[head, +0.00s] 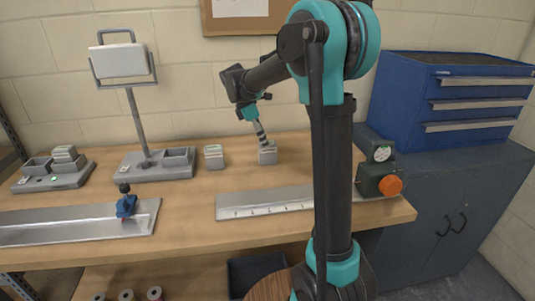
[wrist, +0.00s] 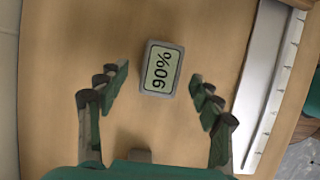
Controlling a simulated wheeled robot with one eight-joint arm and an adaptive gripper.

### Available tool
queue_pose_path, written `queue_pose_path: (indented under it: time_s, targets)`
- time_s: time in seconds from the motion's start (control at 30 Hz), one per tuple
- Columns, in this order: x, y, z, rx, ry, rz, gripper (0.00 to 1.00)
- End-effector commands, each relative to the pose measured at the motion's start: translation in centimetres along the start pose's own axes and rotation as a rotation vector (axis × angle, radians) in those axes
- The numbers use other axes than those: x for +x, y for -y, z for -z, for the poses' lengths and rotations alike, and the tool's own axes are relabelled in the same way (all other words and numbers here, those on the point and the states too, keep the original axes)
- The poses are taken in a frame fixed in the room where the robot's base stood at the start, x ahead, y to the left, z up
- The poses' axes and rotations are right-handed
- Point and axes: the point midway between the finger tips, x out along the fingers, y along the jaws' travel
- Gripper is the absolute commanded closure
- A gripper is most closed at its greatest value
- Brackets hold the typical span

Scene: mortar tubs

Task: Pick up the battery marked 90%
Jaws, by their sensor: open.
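The battery marked 90% (wrist: 176,88) is a small grey block with a pale display on top. In the wrist view it lies on the wooden bench, between and slightly beyond the fingertips of my gripper (wrist: 159,80). The fingers are spread apart with a gap on both sides of it, and nothing is held. In the head view my gripper (head: 263,136) points down just over a grey block (head: 268,158), which appears to be this battery. Its marking cannot be read there.
A similar block (head: 214,158) stands to the left on the bench (head: 190,212). Further left are a lamp stand (head: 135,171) and a tray holding stacked blocks (head: 45,183). A metal ruler (head: 265,203) lies in front. A green device with an orange knob (head: 372,180) stands right.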

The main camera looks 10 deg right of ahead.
Motion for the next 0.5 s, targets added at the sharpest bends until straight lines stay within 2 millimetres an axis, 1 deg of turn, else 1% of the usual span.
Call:
queue_pose_path:
  time_s: [0.03, 0.1, 0.2, 0.3, 0.5]
  targets:
    - [0.8, 0.0, -0.2, 0.002, 0.0, 0.0, 0.34]
    - [1.9, 0.1, -0.3, 0.003, 0.0, 0.0, 0.34]
    - [2.9, 0.1, -0.2, 0.002, 0.0, 0.0, 0.34]
    - [3.5, 0.1, -0.2, 0.001, 0.0, 0.0, 0.34]
    - [3.5, 0.1, -0.2, 0.001, 0.0, 0.0, 0.34]
